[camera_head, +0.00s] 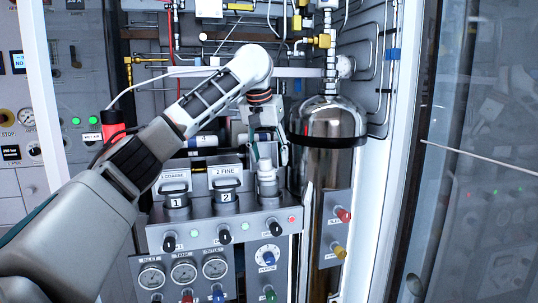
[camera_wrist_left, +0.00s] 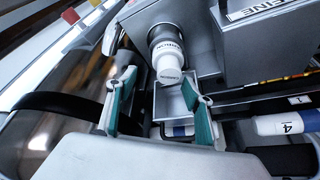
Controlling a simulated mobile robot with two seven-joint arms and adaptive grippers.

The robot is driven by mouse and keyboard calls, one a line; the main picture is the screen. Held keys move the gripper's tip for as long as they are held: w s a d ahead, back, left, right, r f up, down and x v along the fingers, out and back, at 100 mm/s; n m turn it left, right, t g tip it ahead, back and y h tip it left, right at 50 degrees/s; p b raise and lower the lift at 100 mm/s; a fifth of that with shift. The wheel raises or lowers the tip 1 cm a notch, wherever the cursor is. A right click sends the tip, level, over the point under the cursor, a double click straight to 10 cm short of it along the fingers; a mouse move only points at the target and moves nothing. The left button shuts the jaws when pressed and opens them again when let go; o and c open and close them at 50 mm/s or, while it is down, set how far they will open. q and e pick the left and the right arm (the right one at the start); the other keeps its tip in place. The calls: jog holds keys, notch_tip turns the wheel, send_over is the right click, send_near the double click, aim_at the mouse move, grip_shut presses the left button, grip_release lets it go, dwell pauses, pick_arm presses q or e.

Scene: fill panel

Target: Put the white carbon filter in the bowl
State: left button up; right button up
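The white carbon filter (camera_head: 267,180), marked CARBON in the left wrist view (camera_wrist_left: 167,62), stands upright at the right end of the panel's shelf. Its lower end sits in a round metal-and-dark holder (camera_wrist_left: 161,34), which looks like the bowl; how deep it sits is hidden. My left gripper (camera_head: 268,156) is just above the filter. In the left wrist view its two green-padded fingers (camera_wrist_left: 160,100) are spread wide, with the filter's top beyond the gap, apparently untouched. My right gripper is not in view.
Lidded housings 1 COARSE (camera_head: 175,188) and 2 FINE (camera_head: 227,182) stand left of the filter. A shiny tank (camera_head: 328,150) stands close on the right. A white-and-blue cartridge marked 4 (camera_wrist_left: 283,124) lies behind. Knobs (camera_head: 224,236) line the panel front.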

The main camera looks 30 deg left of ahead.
pick_arm(q)
jog(key=shift+w+a, duration=0.1)
jog(key=v, duration=1.2)
dwell(0.4)
